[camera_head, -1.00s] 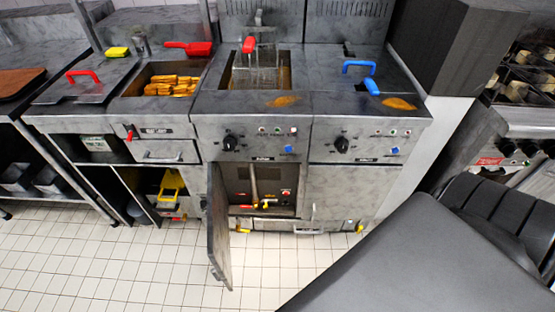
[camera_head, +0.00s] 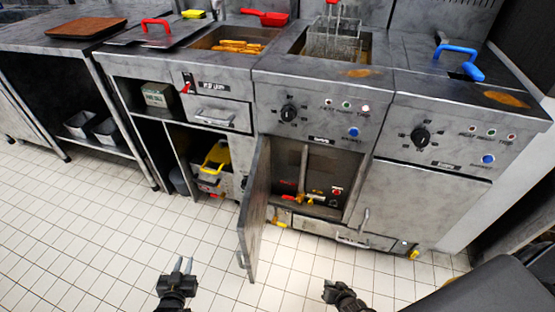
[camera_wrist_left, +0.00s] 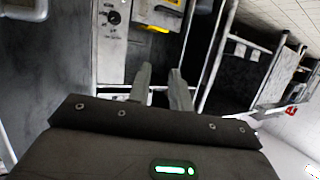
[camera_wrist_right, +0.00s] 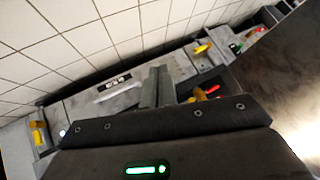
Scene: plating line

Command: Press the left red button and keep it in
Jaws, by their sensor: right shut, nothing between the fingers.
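A small round red button (camera_head: 337,191) shows inside the open cabinet under the middle fryer. I cannot tell for sure which is the task's left red button. My left gripper (camera_head: 183,265) is open and empty, over the floor left of the open door; its spread fingers show in the left wrist view (camera_wrist_left: 160,82). My right gripper (camera_head: 328,287) is shut and empty, in front of the cabinet, apart from it; its closed fingers show in the right wrist view (camera_wrist_right: 158,86).
The open cabinet door (camera_head: 254,215) juts toward me between my left gripper and the cabinet opening. Yellow valve handles (camera_head: 312,196) sit low inside the cabinet. A blue button (camera_head: 353,131) is on the middle panel. The tiled floor (camera_head: 100,235) is clear at left.

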